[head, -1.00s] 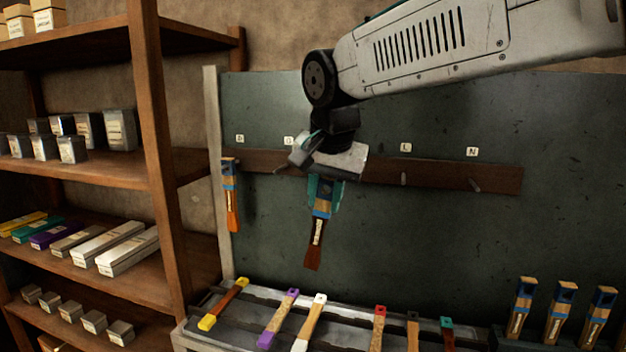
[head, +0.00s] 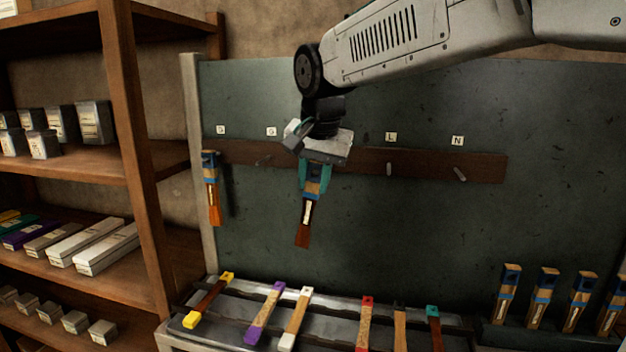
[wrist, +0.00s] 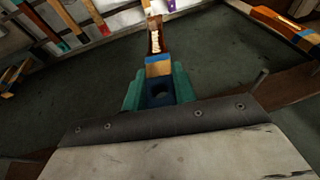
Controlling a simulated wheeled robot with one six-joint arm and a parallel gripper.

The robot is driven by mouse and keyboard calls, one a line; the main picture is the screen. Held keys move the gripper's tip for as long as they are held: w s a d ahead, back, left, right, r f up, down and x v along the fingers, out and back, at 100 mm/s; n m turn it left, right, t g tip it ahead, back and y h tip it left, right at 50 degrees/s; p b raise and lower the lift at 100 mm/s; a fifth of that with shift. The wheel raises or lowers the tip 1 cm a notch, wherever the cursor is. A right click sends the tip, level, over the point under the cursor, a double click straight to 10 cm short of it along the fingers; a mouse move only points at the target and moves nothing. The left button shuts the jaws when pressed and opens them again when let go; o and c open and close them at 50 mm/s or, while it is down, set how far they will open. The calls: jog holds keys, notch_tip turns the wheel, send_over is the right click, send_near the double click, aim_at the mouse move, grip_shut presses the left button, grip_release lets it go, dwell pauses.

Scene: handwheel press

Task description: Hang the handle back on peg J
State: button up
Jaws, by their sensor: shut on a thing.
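My gripper (head: 315,178) has teal fingers shut on the upper end of a handle (head: 306,212). The handle has a blue top, a light wood and blue band, a pale label and a red-brown lower end. It hangs down, slightly tilted, in front of the peg rail. In the wrist view the handle (wrist: 155,42) points away from the fingers, and a dark hole shows in its blue end. No label J can be read; the gripper covers the rail between the second label and L, so any peg there is hidden. I cannot tell whether the handle touches a peg.
A similar handle (head: 211,190) hangs at the rail's left end. Bare pegs show under the second label (head: 263,161), under L (head: 389,169) and under N (head: 460,174). A rack of coloured handles (head: 262,312) lies below. Shelves (head: 150,200) stand left.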

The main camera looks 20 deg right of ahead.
jog(key=shift+w+d+f, duration=0.1)
jog(key=shift+w+d, duration=0.4)
jog(key=shift+w, duration=0.25)
jog(key=shift+w+d, duration=0.55)
jog(key=shift+w, duration=0.25)
jog(key=shift+w+d+f, duration=0.1)
jog(key=shift+w+d, duration=0.4)
jog(key=shift+w, duration=0.25)
jog(key=shift+f, duration=0.1)
